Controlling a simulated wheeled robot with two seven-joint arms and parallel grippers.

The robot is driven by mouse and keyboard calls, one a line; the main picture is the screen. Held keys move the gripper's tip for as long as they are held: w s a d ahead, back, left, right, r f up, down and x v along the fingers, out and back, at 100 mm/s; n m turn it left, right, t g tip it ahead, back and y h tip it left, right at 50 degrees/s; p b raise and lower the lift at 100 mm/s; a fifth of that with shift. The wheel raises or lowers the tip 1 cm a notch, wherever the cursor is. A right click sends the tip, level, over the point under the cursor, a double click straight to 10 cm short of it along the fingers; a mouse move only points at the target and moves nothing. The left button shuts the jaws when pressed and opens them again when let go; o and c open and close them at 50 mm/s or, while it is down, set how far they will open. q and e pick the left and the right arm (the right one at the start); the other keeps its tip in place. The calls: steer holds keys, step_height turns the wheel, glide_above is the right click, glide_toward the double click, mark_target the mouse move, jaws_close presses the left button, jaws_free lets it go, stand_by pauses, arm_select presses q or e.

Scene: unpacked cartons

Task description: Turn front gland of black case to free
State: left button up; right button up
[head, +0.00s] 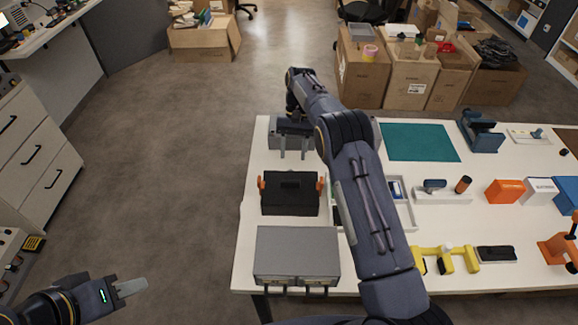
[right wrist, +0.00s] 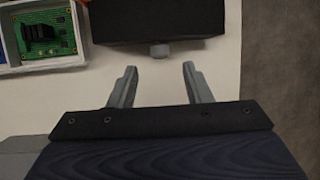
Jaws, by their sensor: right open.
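The black case (head: 290,199) stands on the white table between two grey boxes, with orange parts at its left and right sides. In the right wrist view the case (right wrist: 150,20) is at the top, and a small grey gland (right wrist: 159,50) sticks out of its near face. My right gripper (head: 293,154) is open and empty, on the far side of the case, with its fingers towards it. In the right wrist view the gland lies between and just beyond the fingertips (right wrist: 159,70). My left gripper (head: 130,287) is low at the left, off the table, seen edge-on.
A grey box (head: 297,250) stands in front of the case; another is partly hidden behind my right gripper. A white tray (right wrist: 88,50) with a green circuit board (right wrist: 45,38) lies beside the case. My right arm crosses the table. The floor at left is clear.

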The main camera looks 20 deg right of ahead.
steer(key=shift+p+x, duration=0.4)
steer(key=shift+x, duration=2.3)
jaws_close()
steer(key=y+b, duration=0.2)
steer(key=b, duration=0.1)
steer(key=d+t+y+b, duration=0.1)
steer(key=y, duration=0.1)
steer(key=shift+s+f+n+b, duration=0.15)
steer(key=shift+f+n+b, duration=0.2)
steer(key=shift+n+b, duration=0.05)
steer(key=shift+s+d+n+t+y+b, duration=0.1)
steer(key=shift+n+t+y+b, duration=0.1)
steer(key=shift+y+b, duration=0.65)
steer(key=shift+d+n+t+y+b, duration=0.1)
steer(key=shift+n+y+b, duration=0.1)
steer(key=shift+y+b, duration=0.65)
